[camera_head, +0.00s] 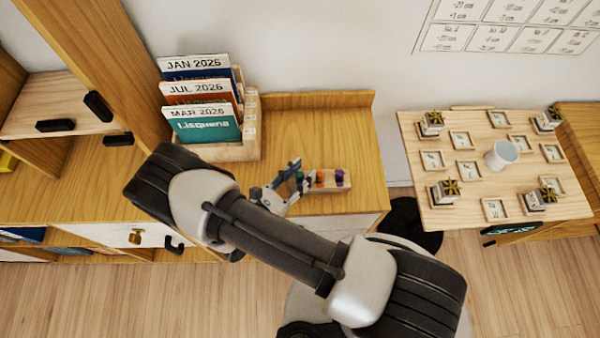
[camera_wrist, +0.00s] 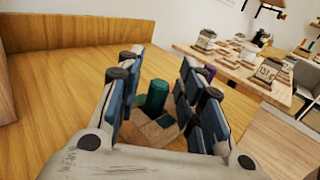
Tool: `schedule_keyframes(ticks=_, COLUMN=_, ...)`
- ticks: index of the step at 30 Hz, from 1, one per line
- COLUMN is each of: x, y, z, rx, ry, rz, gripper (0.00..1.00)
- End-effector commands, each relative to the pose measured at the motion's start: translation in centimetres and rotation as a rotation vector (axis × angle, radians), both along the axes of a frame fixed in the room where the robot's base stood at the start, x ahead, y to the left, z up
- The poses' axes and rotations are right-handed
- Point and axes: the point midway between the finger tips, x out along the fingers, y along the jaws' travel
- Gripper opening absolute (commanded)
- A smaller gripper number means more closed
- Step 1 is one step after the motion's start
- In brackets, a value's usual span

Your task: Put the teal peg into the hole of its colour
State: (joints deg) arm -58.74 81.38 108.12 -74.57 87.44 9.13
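The teal peg (camera_wrist: 157,95) stands upright between the two fingers of my gripper (camera_wrist: 156,84) in the wrist view, with a gap on each side. The gripper is open. Below the peg is a wooden block (camera_wrist: 152,134) with teal patches on top; I cannot tell whether the peg is in a hole. In the head view my gripper (camera_head: 292,176) is at the left end of the wooden peg block (camera_head: 331,189). The teal peg (camera_head: 299,178) shows partly there, beside an orange peg (camera_head: 320,176) and a purple peg (camera_head: 339,177). The holes are mostly hidden.
A wooden holder (camera_head: 250,140) with calendar booklets (camera_head: 205,120) stands behind, to the left. The cabinet top (camera_head: 310,118) is bare behind the block, with a raised back edge. A separate table (camera_head: 470,213) at the right holds a white cup (camera_head: 501,154) and small boxes.

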Motion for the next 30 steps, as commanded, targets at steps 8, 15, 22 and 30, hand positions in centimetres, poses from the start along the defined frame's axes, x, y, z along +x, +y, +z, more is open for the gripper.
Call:
schedule_keyframes(ticks=8, x=-3.3, y=3.7, z=0.2, rx=0.002, ry=-0.001, rz=0.008, gripper=0.34)
schedule_keyframes(ticks=15, x=-6.6, y=7.1, z=0.2, rx=0.001, ry=-0.001, rz=0.005, gripper=0.34)
schedule_keyframes(ticks=22, x=-8.1, y=8.7, z=0.1, rx=0.0, ry=0.0, rz=0.001, gripper=0.34)
schedule_keyframes(ticks=30, x=-8.0, y=8.7, z=0.6, rx=0.016, ry=-0.001, rz=-0.02, gripper=0.34)
